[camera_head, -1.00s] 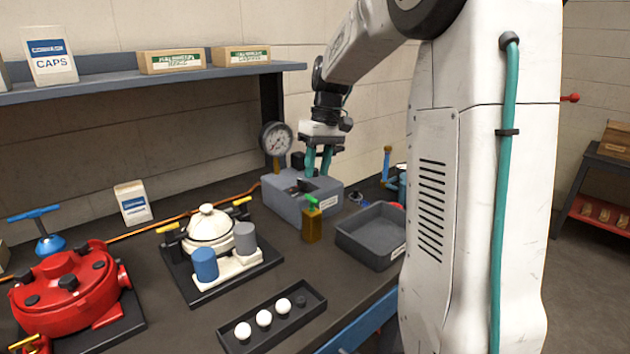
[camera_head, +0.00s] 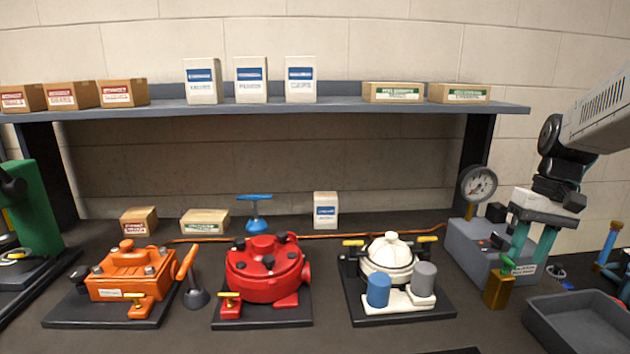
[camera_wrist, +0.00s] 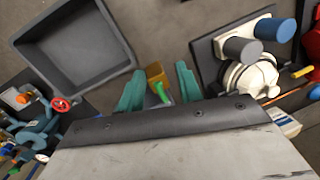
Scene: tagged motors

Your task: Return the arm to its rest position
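My arm reaches in from the right edge of the head view.
A grey gauge box (camera_head: 470,248) and an empty grey bin (camera_head: 577,322) stand close to my gripper. White (camera_head: 390,262), red (camera_head: 263,272) and orange (camera_head: 127,277) motor units stand along the bench. A shelf (camera_head: 330,106) with boxes runs above. The bin also shows in the wrist view (camera_wrist: 82,45).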

